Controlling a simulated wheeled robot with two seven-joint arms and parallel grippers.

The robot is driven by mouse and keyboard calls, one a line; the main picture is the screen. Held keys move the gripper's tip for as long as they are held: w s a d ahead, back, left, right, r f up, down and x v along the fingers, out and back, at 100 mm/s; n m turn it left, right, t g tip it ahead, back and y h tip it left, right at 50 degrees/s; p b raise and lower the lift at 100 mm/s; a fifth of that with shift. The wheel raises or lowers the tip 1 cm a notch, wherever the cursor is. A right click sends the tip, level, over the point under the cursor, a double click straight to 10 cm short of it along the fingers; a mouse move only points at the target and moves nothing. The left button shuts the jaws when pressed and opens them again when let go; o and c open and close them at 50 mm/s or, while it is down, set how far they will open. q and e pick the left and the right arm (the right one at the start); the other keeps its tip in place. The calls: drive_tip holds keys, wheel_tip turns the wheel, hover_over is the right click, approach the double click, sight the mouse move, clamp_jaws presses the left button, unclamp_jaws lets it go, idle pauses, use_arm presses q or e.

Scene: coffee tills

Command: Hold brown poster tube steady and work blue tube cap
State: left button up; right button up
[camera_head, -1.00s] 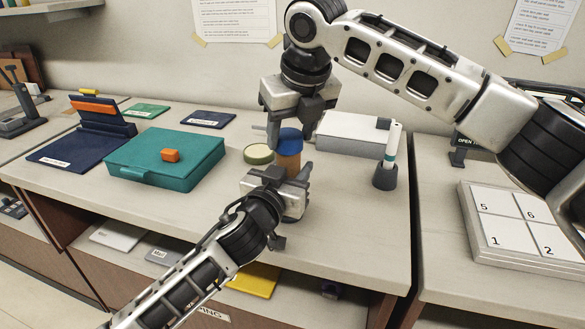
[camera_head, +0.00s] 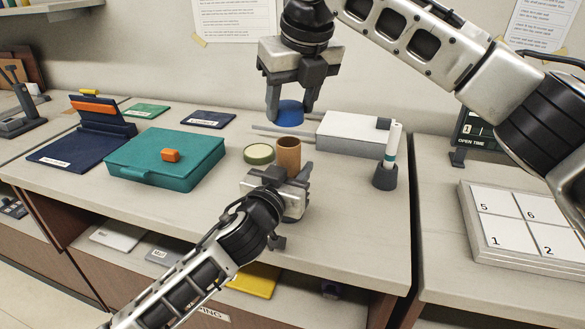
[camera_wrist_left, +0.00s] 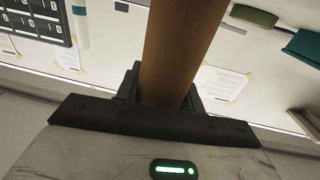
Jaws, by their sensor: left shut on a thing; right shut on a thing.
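The brown poster tube (camera_head: 288,152) stands upright on the counter, its open top showing. My left gripper (camera_head: 284,180) is shut around its lower part; the left wrist view also shows the brown tube (camera_wrist_left: 178,55) between the fingers (camera_wrist_left: 165,92). The blue tube cap (camera_head: 290,113) is off the tube, in the air above it. My right gripper (camera_head: 291,108) is shut on the cap, fingers pointing down. A clear gap shows between cap and tube.
A teal box (camera_head: 165,160) with an orange block is further left. A white box (camera_head: 350,133) lies behind right, and a pen-like stick in a grey holder (camera_head: 385,177) stands right. The counter's front right is clear.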

drive_tip(key=shift+r, duration=0.1)
drive_tip(key=s+r, duration=0.5)
drive_tip(key=s, duration=0.1)
drive_tip(key=shift+a+r, duration=0.15)
drive_tip(key=shift+r, duration=0.25)
use_arm(q)
drive_tip(key=o, duration=1.4)
drive_tip(key=shift+c, duration=0.2)
drive_tip(key=shift+s, duration=0.1)
